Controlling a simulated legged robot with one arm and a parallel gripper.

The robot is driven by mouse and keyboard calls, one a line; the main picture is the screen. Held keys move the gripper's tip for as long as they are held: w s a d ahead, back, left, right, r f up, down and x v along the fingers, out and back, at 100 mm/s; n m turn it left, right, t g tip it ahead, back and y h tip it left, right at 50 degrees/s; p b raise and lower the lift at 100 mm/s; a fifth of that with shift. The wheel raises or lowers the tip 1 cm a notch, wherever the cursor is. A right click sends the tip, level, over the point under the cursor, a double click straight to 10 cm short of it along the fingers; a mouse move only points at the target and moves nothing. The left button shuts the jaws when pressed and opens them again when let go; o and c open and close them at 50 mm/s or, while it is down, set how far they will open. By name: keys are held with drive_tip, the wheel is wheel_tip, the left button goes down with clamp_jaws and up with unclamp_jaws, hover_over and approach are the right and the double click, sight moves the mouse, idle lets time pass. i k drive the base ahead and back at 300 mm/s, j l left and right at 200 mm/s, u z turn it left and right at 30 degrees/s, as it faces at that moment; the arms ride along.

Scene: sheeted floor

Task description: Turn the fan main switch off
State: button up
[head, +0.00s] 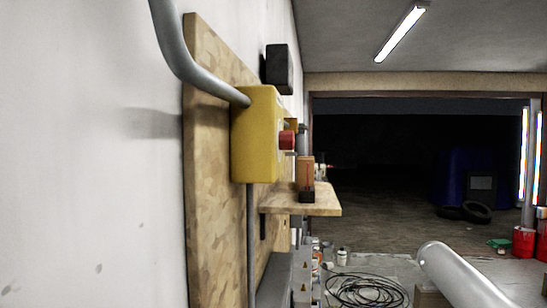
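A yellow switch box (255,138) is fixed to a wooden board on the left wall, seen from the side. A red knob (287,140) sticks out from its front face, to the right in the picture. The box's front face is nearly edge-on, so I cannot read its markings or the knob's setting. No fan can be made out. My gripper is not in view, and nothing is seen touching the knob.
An orange-brown object (306,175) stands on the shelf. Coiled black cable (365,290) lies on the floor.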

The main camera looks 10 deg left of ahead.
sight(286, 139)
drive_tip(key=l+u, duration=0.3)
drive_tip(key=u, duration=0.15)
drive_tip(key=l+u, duration=0.3)
drive_tip(key=u, duration=0.2)
